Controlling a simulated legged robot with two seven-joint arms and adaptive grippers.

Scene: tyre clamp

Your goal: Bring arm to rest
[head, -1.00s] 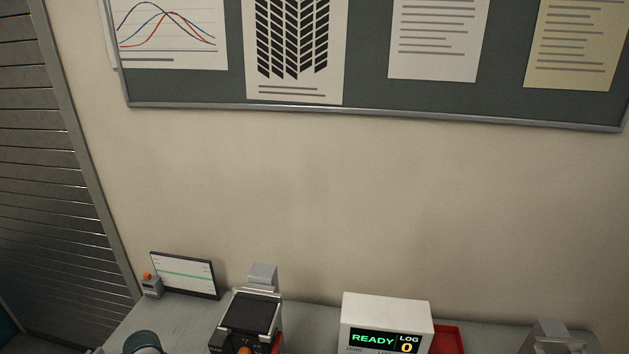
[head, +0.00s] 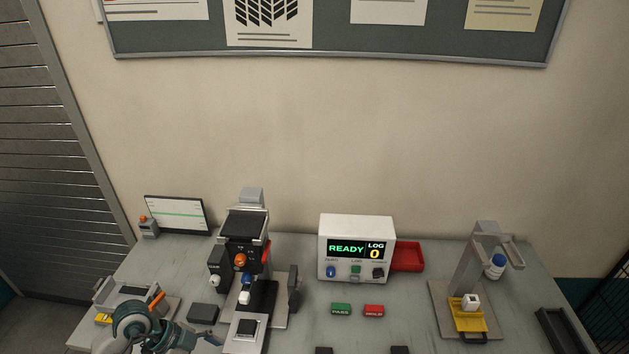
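My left arm, teal and grey, comes in at the lower left in the head view. Its end, near my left gripper (head: 207,340), is cut off by the bottom edge, so I cannot tell whether the fingers are open or shut. It is low, just left of the clamp machine (head: 246,240) with its orange knob and small tray in front. My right gripper is not in view.
A white meter (head: 356,230) reads READY, LOG 0, beside a red bin (head: 408,256). Green PASS (head: 341,309) and red (head: 374,311) tags lie in front. A grey stand (head: 480,260) with a yellow holder (head: 468,318) is right. A dark tray (head: 562,332) lies at the right edge.

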